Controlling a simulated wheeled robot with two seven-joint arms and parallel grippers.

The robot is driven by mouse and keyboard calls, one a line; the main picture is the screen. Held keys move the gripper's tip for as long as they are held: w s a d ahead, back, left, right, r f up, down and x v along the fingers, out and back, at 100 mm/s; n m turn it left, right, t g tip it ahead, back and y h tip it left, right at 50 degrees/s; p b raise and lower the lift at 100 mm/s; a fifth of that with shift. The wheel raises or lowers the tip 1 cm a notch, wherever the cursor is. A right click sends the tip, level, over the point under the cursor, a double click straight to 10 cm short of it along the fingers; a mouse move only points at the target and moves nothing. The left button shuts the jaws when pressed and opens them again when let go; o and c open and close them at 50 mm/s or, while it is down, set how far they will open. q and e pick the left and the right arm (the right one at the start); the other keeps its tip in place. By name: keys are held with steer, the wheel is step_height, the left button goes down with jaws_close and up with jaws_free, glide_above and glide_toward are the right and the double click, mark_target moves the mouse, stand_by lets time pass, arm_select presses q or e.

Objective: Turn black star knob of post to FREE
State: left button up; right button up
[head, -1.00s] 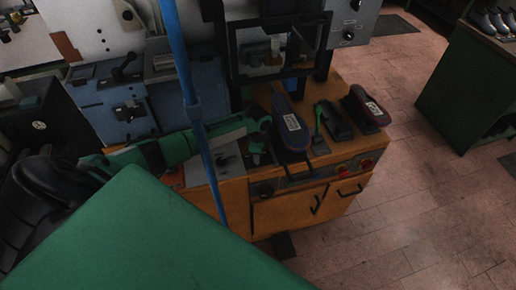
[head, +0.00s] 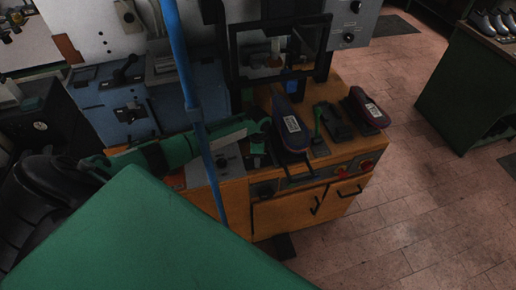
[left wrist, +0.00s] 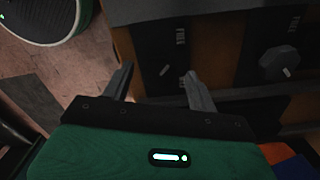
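In the left wrist view two dark plates with FREE lettering sit on an orange wooden face. A black lobed knob (left wrist: 278,62) with a white mark is on the right plate. On the left plate a second dark knob (left wrist: 165,71) shows faintly, with a white mark. Which one belongs to the post I cannot tell. My left gripper (left wrist: 158,75) is open, its two fingers apart on either side of the left knob, with nothing seen held. In the head view my left arm reaches the orange cabinet (head: 285,215); its fingertips are unclear. My right gripper is out of view.
The cabinet top carries a dark shoe form (head: 291,124), a green-handled tool (head: 317,122) and another shoe form (head: 370,108). A black frame (head: 280,50) stands behind them. Red buttons (head: 367,164) are on the cabinet front. Open floor (head: 420,190) lies to the right.

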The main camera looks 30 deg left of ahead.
arm_select(q)
step_height(320, 180, up, 14)
steer(key=b, duration=0.4)
stand_by(0.3)
steer(key=shift+f, duration=0.15)
stand_by(0.5)
